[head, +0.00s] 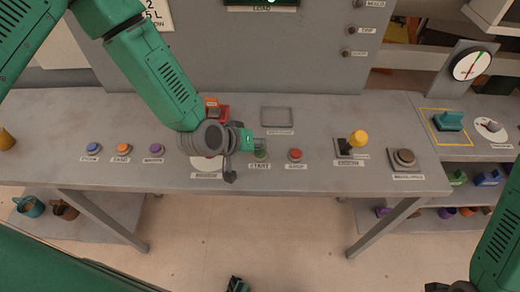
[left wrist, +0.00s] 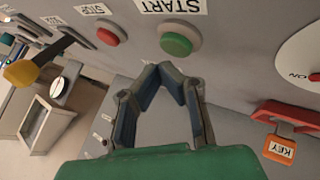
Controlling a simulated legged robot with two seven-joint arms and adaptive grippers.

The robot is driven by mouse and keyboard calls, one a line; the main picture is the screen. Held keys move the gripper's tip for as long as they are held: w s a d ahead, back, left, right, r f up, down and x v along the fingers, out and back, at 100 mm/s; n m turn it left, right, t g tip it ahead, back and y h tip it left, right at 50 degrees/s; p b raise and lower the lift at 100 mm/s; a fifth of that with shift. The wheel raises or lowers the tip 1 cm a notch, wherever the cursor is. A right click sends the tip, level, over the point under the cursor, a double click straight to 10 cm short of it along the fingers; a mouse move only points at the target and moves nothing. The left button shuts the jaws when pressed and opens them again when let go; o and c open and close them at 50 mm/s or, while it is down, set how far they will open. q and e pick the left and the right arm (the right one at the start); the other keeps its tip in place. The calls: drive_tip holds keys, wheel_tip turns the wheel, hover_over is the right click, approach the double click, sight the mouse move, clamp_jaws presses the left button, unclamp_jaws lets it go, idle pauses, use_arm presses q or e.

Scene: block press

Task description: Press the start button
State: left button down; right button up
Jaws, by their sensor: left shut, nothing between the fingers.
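The green start button (head: 260,154) sits on the grey console top, above its START label. In the left wrist view the green button (left wrist: 177,43) stands in a grey ring, just beyond my fingertips. My left gripper (head: 262,143) is at the button's far side in the head view, its fingers partly over it. In the left wrist view the left gripper (left wrist: 165,72) has its fingertips together with nothing between them. A small gap seems to separate tips and button; contact is not clear. A green and dark part at the head view's bottom edge may be my right gripper.
A red button (head: 295,154) labelled STOP in the left wrist view is right of start. A yellow-knobbed lever (head: 357,139) stands farther right. A red key holder (left wrist: 290,115) is close to my left gripper. Blue, orange and purple buttons (head: 157,149) line the left side.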

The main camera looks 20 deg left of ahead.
sight(259, 153)
use_arm(q)
drive_tip(key=shift+r, duration=0.1)
wheel_tip(259, 153, up, 5)
drive_tip(key=p, duration=0.4)
idle(0.3)
idle(0.4)
